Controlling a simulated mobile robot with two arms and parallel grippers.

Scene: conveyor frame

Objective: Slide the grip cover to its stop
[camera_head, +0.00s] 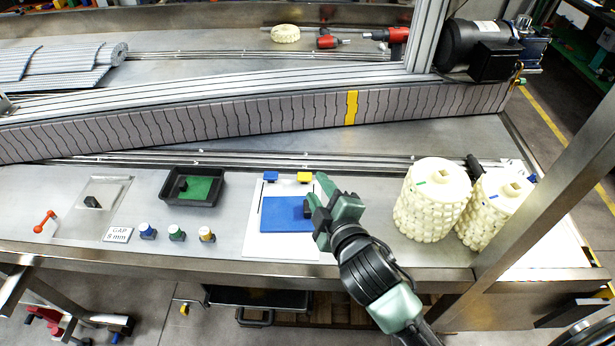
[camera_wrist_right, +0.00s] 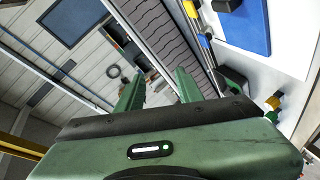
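A flat blue cover (camera_head: 284,214) lies on a white board (camera_head: 252,236), with a black grip block (camera_head: 308,208) at its right end. I take this as the grip cover, though the frames do not name it. A blue block (camera_head: 271,177) and a yellow block (camera_head: 304,177) sit at the board's far edge. My right gripper (camera_head: 319,191) is over the board's right side, close to the grip block; I cannot tell whether they touch. In the wrist view its two green fingers (camera_wrist_right: 158,82) are apart with nothing between them. My left gripper is not in view.
A black tray (camera_head: 164,196) with a green plate stands left of the board, with several coloured knobs (camera_head: 176,232) before it. A clear panel (camera_head: 108,190) and a label (camera_head: 118,235) lie further left. Cream rollers (camera_head: 433,198) stand right. The conveyor (camera_head: 250,112) runs behind.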

